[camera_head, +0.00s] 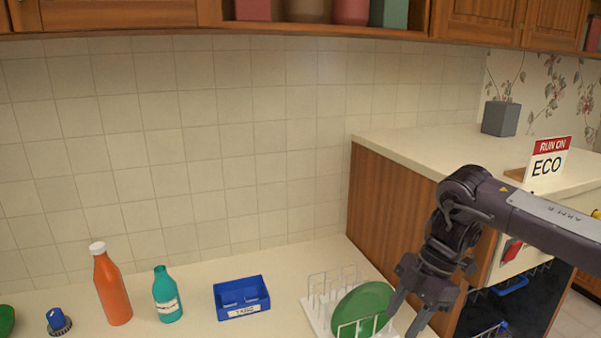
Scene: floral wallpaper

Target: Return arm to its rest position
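My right arm comes in from the right and bends down over the counter. Its gripper (404,316) is open, with a gap between the two dark fingers and nothing seen held. A green plate (362,303) stands on edge in a white wire dish rack (317,304), just left of the fingers. The nearer finger is close to the plate's right edge; I cannot tell whether they touch. My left arm and gripper are not in view.
A blue bin (241,312), a teal bottle (166,294), an orange bottle (111,286) and a blue-knobbed brush (58,321) stand along the counter. A higher wooden cabinet (388,208) rises behind the arm, with an ECO sign (548,163) and a grey planter (501,118) on top.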

